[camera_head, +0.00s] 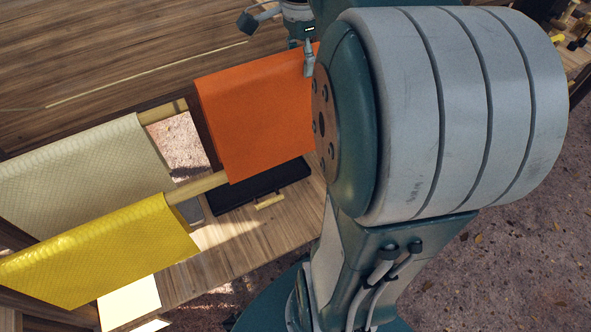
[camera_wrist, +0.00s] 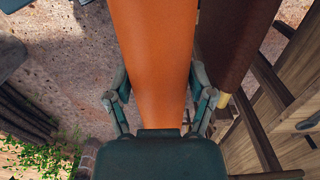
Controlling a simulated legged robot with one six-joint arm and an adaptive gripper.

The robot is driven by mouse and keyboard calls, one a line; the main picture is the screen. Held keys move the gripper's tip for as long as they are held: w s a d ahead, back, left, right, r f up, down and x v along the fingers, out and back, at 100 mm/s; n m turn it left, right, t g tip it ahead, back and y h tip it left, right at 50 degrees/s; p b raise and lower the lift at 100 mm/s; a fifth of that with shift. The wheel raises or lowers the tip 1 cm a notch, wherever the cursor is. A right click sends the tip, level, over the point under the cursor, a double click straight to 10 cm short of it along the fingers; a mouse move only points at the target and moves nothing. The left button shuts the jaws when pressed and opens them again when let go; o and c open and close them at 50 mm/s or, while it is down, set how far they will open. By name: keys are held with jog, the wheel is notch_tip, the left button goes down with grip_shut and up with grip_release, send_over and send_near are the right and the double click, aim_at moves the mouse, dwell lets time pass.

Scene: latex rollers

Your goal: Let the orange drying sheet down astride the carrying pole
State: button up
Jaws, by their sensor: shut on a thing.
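The orange drying sheet (camera_head: 255,115) hangs folded in the head view, with its front face sloping down. In the wrist view the orange sheet (camera_wrist: 155,60) runs away from me between my fingers. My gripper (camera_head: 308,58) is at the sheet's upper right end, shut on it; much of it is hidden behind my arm. In the wrist view my gripper (camera_wrist: 160,100) has one finger on each side of the sheet. A pale wooden pole (camera_head: 197,187) reaches to the orange sheet's lower left corner; I cannot tell whether they touch, and its further run is hidden.
A yellow sheet (camera_head: 100,250) hangs over the nearer pole, and a cream sheet (camera_head: 75,185) over a farther pole (camera_head: 165,110). A dark brown sheet (camera_wrist: 235,45) hangs close beside the orange one. A black tray (camera_head: 225,198) lies on wooden boards below.

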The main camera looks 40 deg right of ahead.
jog(key=shift+r, duration=2.35)
